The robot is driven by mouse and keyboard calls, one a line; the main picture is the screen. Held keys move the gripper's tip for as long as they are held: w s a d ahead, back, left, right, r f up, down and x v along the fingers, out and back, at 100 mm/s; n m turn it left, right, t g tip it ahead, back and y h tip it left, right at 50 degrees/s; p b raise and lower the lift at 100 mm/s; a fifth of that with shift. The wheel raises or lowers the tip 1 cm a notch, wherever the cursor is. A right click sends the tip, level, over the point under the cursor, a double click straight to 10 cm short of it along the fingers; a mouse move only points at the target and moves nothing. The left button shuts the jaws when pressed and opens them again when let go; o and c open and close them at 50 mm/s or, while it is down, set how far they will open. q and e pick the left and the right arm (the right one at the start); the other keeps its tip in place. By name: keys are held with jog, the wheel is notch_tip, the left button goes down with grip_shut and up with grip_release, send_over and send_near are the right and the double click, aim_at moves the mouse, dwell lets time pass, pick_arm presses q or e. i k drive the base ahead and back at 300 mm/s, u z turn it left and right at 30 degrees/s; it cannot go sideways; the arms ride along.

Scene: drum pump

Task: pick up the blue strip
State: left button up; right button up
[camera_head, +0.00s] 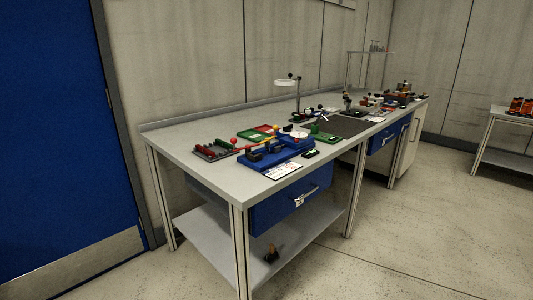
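I cannot single out a blue strip among the small items on the bench. A blue base (262,158) with dark parts on it lies near the front edge of the grey workbench (180,143). A dark rack (213,150) with small red and green pieces stands to its left. Red and green trays (255,133) lie behind it. A red and yellow rod-like item (252,147) lies by the blue base. Neither of my grippers is in view.
A white printed card (283,171) lies at the bench's front edge. A blue drawer (290,203) is under the top, with a lower shelf (222,233) below. A ring-topped stand (297,95) rises farther back. A blue door (45,120) is left.

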aim_at(263, 151)
jog(key=u, duration=1.4)
jog(key=i, duration=1.7)
jog(key=z, duration=3)
